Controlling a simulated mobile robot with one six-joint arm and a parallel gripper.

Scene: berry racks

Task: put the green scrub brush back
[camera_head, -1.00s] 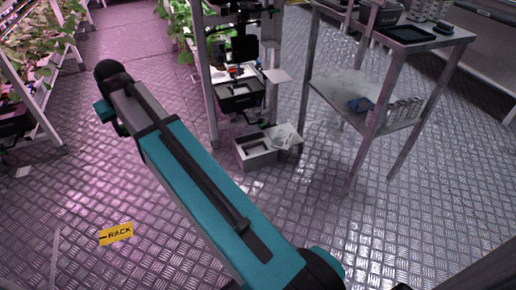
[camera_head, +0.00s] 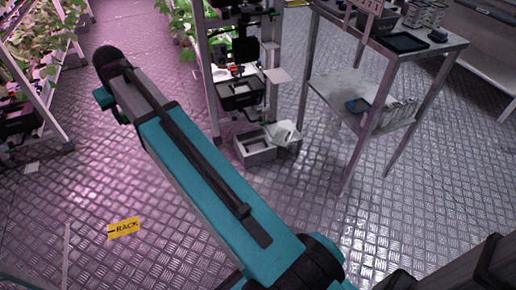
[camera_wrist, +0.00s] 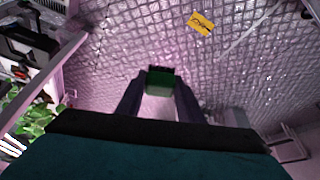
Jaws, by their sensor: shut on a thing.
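In the wrist view, my gripper (camera_wrist: 160,77) is shut on the green scrub brush (camera_wrist: 161,84). The brush shows as a small green block with a dark upper edge, held between the two dark fingers above the metal floor. The fingers and the dark wrist part hide some of it. In the head view my teal arm crosses the middle, and neither the gripper nor the brush can be made out there.
A metal table (camera_head: 452,44) with a lower shelf stands at the right. A grey box (camera_head: 256,155) sits on the floor by a rack post. Plant racks stand at the left. A yellow RACK sign (camera_head: 124,228) lies on open floor; it also shows in the wrist view (camera_wrist: 202,23).

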